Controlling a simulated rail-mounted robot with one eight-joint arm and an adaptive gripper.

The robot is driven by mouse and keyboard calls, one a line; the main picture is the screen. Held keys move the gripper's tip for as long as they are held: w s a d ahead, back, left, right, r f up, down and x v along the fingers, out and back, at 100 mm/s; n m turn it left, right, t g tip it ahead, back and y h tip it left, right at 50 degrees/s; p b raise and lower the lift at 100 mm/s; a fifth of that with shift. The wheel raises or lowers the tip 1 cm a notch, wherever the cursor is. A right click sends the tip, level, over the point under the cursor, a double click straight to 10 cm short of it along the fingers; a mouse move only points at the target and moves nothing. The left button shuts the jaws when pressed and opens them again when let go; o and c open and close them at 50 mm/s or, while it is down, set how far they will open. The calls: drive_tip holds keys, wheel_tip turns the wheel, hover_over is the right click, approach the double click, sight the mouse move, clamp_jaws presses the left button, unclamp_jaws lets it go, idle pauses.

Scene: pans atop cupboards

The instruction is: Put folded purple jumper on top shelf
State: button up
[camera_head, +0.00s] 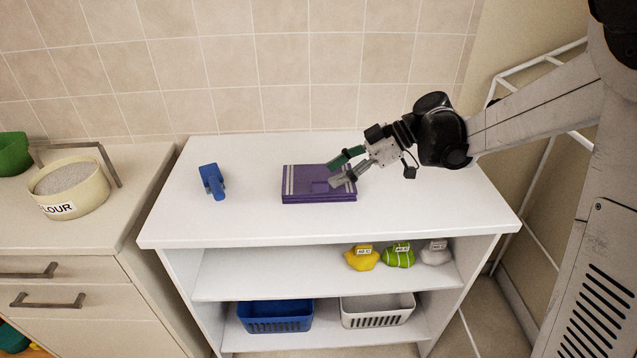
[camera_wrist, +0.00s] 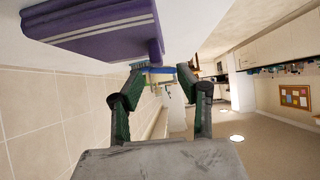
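The folded purple jumper (camera_head: 305,183), with pale stripes near both sides, lies flat on the white top surface of the shelf unit (camera_head: 240,226). My gripper (camera_head: 336,173) is at the jumper's right side, its fingers spread apart and pointing left, overlapping the jumper in the head view. In the wrist view the jumper (camera_wrist: 95,32) fills the upper left, with a small purple part reaching down near the fingertips. The fingers (camera_wrist: 162,68) are open with a gap between them. Whether they touch the jumper I cannot tell.
A blue object (camera_head: 212,181) stands left of the jumper. Yellow (camera_head: 362,257), green (camera_head: 399,255) and white (camera_head: 436,252) bags sit on the middle shelf. Blue (camera_head: 275,316) and white (camera_head: 377,311) baskets are below. A flour tub (camera_head: 70,187) stands on the left counter.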

sight(321, 180)
drive_tip(key=x, duration=0.5)
drive_tip(key=shift+w+f+b, duration=0.15)
drive_tip(key=shift+b, duration=0.15)
clamp_jaws()
